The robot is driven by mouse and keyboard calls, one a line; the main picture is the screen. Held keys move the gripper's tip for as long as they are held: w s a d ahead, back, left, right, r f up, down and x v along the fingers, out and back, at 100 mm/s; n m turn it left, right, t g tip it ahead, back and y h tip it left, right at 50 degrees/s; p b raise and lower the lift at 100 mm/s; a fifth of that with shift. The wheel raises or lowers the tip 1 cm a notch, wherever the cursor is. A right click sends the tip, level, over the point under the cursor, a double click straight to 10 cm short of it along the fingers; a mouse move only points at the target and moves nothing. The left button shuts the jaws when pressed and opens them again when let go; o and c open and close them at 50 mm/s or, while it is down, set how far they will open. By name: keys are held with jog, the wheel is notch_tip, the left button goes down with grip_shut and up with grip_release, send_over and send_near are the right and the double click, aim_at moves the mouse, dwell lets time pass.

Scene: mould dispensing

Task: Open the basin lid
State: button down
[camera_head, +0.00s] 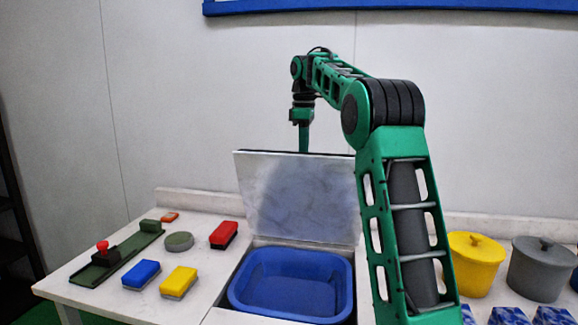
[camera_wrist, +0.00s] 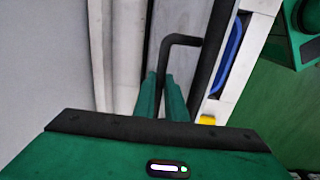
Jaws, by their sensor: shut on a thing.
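The basin lid (camera_head: 300,196) is a pale marbled panel. It stands raised, nearly upright, behind the open blue basin (camera_head: 290,283), whose inside is visible and looks empty. My gripper (camera_head: 304,145) is at the lid's top edge, and its fingertips are hidden behind the lid in the head view. In the wrist view the green fingers (camera_wrist: 164,97) are shut on a dark bent lid handle (camera_wrist: 182,40). A strip of the blue basin (camera_wrist: 232,55) shows to the right there.
Left of the basin lie a red block (camera_head: 223,234), a blue block (camera_head: 141,275), a yellow block (camera_head: 179,281), a round grey-green piece (camera_head: 179,241) and a green tool with a red knob (camera_head: 103,248). A yellow pot (camera_head: 474,266) and a grey pot (camera_head: 540,270) stand right. The wall is close behind.

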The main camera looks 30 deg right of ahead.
jog(key=w+d+r, duration=0.1)
jog(key=w+d, duration=0.4)
jog(key=w, duration=0.1)
jog(key=shift+d+r, duration=0.15)
jog(key=shift+d, duration=0.25)
jog(key=shift+w+r, duration=0.1)
dwell(0.4)
jog(key=c, duration=1.8)
grip_release()
jog(key=shift+a+r, duration=0.1)
jog(key=shift+a, duration=0.05)
jog(key=shift+f, duration=0.2)
